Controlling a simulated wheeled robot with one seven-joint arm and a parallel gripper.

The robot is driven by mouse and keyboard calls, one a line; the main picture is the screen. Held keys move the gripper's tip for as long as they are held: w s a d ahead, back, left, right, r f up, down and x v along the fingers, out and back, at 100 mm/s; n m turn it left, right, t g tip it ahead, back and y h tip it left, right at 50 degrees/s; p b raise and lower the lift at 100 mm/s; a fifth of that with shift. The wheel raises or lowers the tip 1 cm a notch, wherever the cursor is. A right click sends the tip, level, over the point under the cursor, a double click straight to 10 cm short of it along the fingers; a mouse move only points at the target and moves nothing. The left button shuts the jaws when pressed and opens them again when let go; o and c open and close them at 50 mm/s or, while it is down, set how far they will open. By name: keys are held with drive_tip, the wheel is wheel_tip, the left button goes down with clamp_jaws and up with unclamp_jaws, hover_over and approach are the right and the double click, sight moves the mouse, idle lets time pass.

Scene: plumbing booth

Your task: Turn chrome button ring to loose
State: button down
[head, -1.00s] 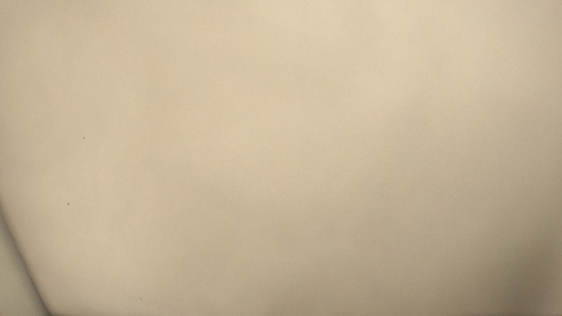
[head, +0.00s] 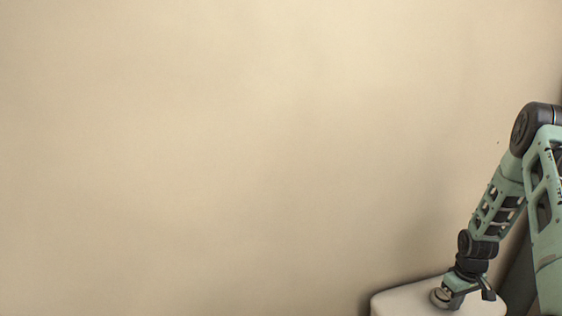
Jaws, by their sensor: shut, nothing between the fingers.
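The chrome button ring (head: 438,297) shows small and partly hidden on top of a white cistern lid at the lower right of the head view. My gripper (head: 457,295) is low over the lid, just right of the ring and overlapping it in the picture. I cannot tell whether they touch. The gripper is shut with nothing held. The ring's markings are too small to read.
The white cistern lid (head: 398,302) is cut off by the bottom edge of the view. A plain beige wall (head: 200,150) fills most of the picture. The space left of the cistern looks clear.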

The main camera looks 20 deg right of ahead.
drive_tip(key=shift+d, duration=0.7)
drive_tip(key=shift+s, duration=0.4)
drive_tip(key=shift+r+p, duration=2.35)
drive_tip(key=shift+r, duration=0.6)
